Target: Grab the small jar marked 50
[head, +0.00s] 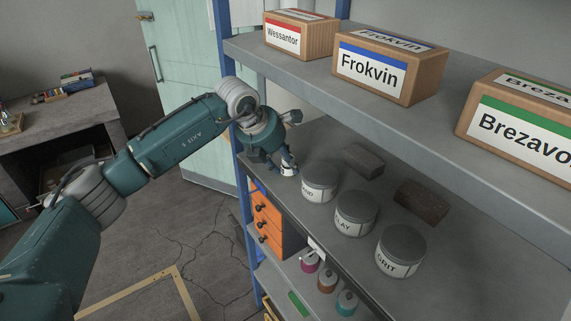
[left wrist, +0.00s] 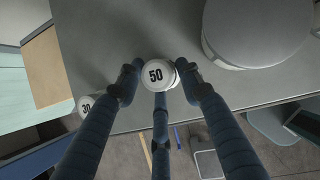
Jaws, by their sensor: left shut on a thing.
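The small white jar marked 50 (left wrist: 155,72) shows its lid between my fingers in the left wrist view. My left gripper (left wrist: 158,82) is shut on it, with a finger on each side and a third finger below it in the picture. In the head view my left gripper (head: 287,164) is at the left end of the middle shelf, with a bit of the white jar (head: 289,171) showing under the fingers. Another small jar marked 30 (left wrist: 84,105) is to its left in the left wrist view, partly behind a finger. My right gripper is not in view.
Large grey-lidded jars stand just right of the gripper: one partly hidden (head: 320,183), one marked CLAY (head: 356,213) and GRIT (head: 401,250). Two dark blocks (head: 363,161) (head: 422,202) lie behind. The upper shelf (head: 400,120) with labelled boxes (head: 390,72) overhangs. Orange drawers (head: 266,222) are below.

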